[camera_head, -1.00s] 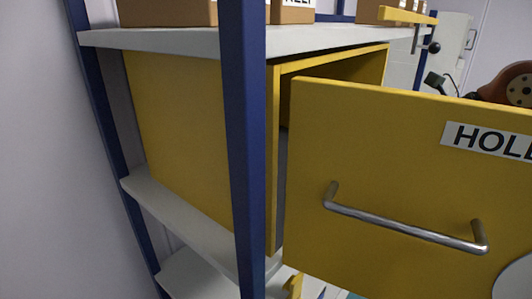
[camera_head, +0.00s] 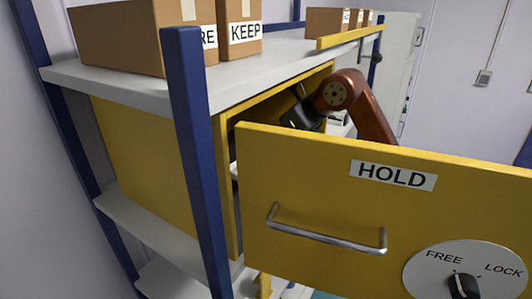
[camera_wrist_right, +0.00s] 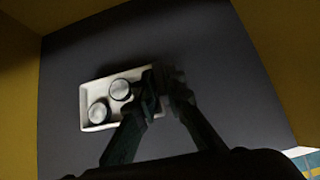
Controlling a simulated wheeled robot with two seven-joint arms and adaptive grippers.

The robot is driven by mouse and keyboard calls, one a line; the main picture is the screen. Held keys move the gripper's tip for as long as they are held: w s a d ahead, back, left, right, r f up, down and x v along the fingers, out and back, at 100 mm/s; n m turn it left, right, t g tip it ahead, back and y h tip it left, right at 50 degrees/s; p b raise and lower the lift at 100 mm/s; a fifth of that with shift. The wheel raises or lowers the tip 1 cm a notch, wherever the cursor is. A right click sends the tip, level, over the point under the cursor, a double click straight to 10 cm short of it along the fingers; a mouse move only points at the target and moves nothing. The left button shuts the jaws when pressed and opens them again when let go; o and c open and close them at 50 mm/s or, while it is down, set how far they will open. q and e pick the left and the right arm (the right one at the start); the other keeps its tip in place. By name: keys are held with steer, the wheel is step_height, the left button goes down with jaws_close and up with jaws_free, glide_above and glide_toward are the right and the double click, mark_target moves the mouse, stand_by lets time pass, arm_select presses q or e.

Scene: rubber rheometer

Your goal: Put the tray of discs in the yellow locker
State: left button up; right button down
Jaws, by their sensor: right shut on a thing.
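The yellow locker (camera_head: 150,155) sits on the shelf rack, and its door (camera_head: 300,195), labelled HOLD, stands open. My right arm (camera_head: 365,105) reaches over behind the door into the locker opening, where my right gripper is mostly hidden in the head view. In the right wrist view, the white tray (camera_wrist_right: 86,100) is over the dark locker floor, with yellow walls on both sides. Two pale round discs (camera_wrist_right: 98,113) show in it. My right gripper (camera_wrist_right: 163,85) is shut on the tray's right end, covering part of it. I cannot tell whether the tray touches the floor. My left gripper is out of view.
The door has a metal handle (camera_head: 325,235) and a FREE/LOCK dial (camera_head: 465,285). A blue rack post (camera_head: 197,140) stands in front of the locker. Cardboard boxes (camera_head: 140,38) stand on the shelf above. Floor around the tray looks clear.

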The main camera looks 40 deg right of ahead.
step_height(320, 180, down, 4)
steer(key=shift+r+b, duration=0.25)
steer(key=shift+b, duration=0.25)
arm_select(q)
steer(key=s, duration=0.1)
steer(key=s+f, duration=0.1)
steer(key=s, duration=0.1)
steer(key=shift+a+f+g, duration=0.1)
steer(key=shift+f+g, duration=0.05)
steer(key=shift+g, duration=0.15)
arm_select(e)
steer(key=shift+r, duration=0.1)
steer(key=c, duration=2.3)
jaws_free()
steer(key=shift+c, duration=0.2)
steer(key=o, duration=0.4)
steer(key=shift+c, duration=0.2)
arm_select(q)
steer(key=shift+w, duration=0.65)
